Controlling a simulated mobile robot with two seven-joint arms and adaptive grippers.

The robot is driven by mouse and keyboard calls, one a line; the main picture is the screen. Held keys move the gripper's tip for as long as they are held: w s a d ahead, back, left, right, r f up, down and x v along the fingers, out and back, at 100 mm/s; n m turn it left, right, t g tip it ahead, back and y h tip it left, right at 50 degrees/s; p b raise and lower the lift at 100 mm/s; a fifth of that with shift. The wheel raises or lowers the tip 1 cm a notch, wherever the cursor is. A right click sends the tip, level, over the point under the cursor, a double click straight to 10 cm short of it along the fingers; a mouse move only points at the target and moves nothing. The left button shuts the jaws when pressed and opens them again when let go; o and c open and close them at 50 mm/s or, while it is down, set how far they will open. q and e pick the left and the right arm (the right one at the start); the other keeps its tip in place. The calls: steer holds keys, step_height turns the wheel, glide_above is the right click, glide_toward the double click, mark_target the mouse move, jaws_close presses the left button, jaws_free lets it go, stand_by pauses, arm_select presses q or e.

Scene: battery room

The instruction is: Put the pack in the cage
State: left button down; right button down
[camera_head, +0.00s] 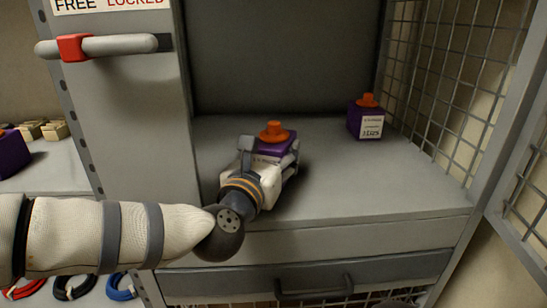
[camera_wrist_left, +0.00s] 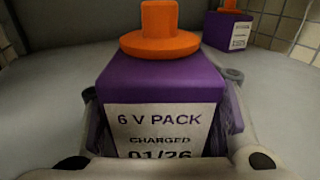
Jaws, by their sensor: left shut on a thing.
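A purple pack (camera_head: 277,149) with an orange knob and a white label is inside the cage (camera_head: 360,190), over its grey floor near the middle. In the left wrist view the pack (camera_wrist_left: 160,82) fills the middle, and its label reads "6 V PACK, CHARGED 01/26". My left gripper (camera_head: 268,160) is shut on the pack, with a finger on each side, reaching in from the front left. The pack looks upright. Its underside is hidden, so I cannot tell whether it touches the floor. My right gripper is not in view.
A second purple pack (camera_head: 366,120) with an orange knob stands at the cage's back right. The mesh door (camera_head: 525,195) hangs open at right. A panel with a red-banded bolt (camera_head: 105,46) bounds the left. Floor right of my gripper is clear. A drawer handle (camera_head: 315,291) is below.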

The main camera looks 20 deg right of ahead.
arm_select(q)
steer(key=shift+r, duration=0.2)
steer(key=c, duration=1.1)
jaws_free()
steer(key=shift+f, duration=0.3)
steer(key=o, duration=0.5)
steer(key=shift+c, duration=0.2)
steer(key=shift+r, duration=0.1)
